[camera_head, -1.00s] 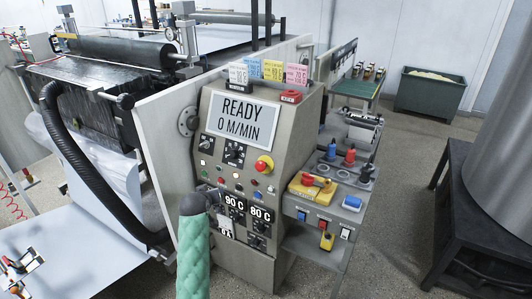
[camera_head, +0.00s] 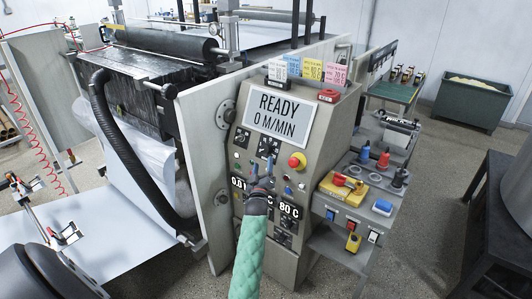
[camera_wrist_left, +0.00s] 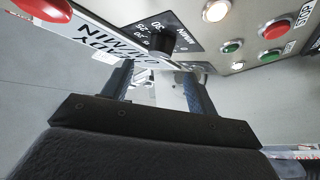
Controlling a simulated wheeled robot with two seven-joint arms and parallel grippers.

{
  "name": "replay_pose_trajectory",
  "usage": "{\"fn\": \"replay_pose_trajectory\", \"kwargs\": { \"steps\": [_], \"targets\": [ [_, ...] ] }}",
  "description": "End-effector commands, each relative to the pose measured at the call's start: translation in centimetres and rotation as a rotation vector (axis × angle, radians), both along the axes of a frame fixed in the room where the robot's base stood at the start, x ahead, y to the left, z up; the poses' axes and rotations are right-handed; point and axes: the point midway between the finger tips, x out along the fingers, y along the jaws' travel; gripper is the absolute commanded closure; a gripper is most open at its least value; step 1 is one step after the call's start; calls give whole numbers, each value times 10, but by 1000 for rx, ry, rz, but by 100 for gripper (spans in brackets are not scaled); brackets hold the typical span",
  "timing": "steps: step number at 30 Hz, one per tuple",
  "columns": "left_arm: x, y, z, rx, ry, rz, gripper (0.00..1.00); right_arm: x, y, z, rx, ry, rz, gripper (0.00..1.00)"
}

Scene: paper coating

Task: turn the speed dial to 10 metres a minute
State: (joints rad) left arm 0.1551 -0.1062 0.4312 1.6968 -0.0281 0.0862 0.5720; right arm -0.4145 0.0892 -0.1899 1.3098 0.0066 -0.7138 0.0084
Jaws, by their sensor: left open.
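The control panel's screen (camera_head: 276,117) reads READY and 0 M/MIN. Below it are two black dials on dark scale plates. The right one, the speed dial (camera_head: 268,148), also shows in the left wrist view (camera_wrist_left: 161,40), with numbers around it and lettering that looks like M/MIN. Its exact setting is not readable. My left gripper (camera_head: 262,182), at the end of the green-sleeved arm, is just below the dials. In the left wrist view its fingers (camera_wrist_left: 158,90) are open and empty, apart from the knob, which lies beyond the tips. My right gripper is not in view.
A red emergency stop (camera_head: 297,161) sits right of the dials, with small lamps and buttons below. Temperature displays (camera_head: 289,209) are partly behind my gripper. A side shelf (camera_head: 345,215) holds a yellow box (camera_head: 341,187). A black hose (camera_head: 125,150) hangs at left.

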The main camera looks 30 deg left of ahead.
Motion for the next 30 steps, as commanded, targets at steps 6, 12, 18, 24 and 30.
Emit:
{"fn": "replay_pose_trajectory", "kwargs": {
  "steps": [6, 12, 18, 24, 30],
  "targets": [
    [21, 11, 12, 2, 1, 1, 42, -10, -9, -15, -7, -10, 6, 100],
    [42, 21, 19, 2, 1, 1, 42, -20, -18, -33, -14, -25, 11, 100],
    [57, 29, 22, 1, 2, 1, 42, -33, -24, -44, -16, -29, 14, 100],
    [62, 31, 22, 1, 3, 0, 42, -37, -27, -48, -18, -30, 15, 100],
    [63, 31, 22, 1, 3, 0, 42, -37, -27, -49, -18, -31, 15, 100]
  ]
}}
